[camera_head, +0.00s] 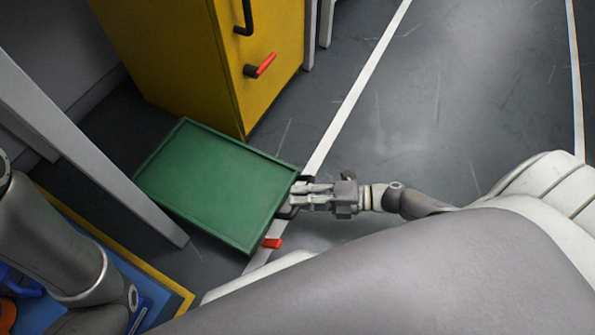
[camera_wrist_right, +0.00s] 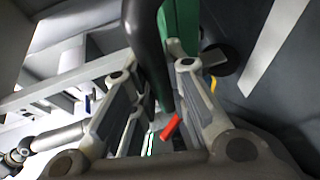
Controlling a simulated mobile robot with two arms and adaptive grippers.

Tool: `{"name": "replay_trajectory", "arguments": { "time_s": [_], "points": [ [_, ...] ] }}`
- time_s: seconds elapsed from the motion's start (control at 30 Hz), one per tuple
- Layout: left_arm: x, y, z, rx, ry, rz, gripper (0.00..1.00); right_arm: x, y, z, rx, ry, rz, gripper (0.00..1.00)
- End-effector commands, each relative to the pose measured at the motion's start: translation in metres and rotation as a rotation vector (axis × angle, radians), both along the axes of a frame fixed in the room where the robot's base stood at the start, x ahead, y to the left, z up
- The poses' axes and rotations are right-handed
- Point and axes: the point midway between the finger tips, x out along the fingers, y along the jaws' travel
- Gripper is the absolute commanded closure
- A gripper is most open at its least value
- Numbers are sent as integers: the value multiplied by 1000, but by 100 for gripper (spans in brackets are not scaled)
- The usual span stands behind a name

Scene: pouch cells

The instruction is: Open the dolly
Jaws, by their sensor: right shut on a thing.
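The green-topped dolly (camera_head: 215,185) stands low on the floor, left of centre in the head view, beside a yellow cabinet. A red lever (camera_head: 271,243) sticks out at its near right corner; a red lever also shows in the right wrist view (camera_wrist_right: 171,127). My right gripper (camera_head: 296,194) is at the dolly's right side, shut on a dark handle. In the right wrist view the dark handle (camera_wrist_right: 146,45) passes between the two fingers, with a strip of green (camera_wrist_right: 182,25) behind it. My left gripper is not in view; only my left arm shows.
The yellow cabinet (camera_head: 185,55) has a black handle (camera_head: 243,18) and a red-gripped lever (camera_head: 262,66). A grey table leg (camera_head: 85,150) slants past the dolly's left side. Floor with white lines (camera_head: 350,100) is open to the right.

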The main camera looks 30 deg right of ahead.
Motion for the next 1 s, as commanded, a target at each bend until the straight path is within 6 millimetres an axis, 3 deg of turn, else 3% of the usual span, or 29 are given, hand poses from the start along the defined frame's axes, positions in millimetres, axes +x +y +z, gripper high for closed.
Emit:
{"name": "replay_trajectory", "arguments": {
  "time_s": [0.17,0.2,0.33,0.73,1.0],
  "points": [
    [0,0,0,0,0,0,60,0,0,0,-1,0,0,100],
    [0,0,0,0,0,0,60,0,0,0,-1,0,0,80],
    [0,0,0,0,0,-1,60,0,0,0,-1,1,0,63],
    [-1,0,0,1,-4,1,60,-3,-5,0,-1,2,0,63],
    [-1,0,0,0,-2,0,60,-29,-47,8,-5,6,-1,63]
  ]
}}
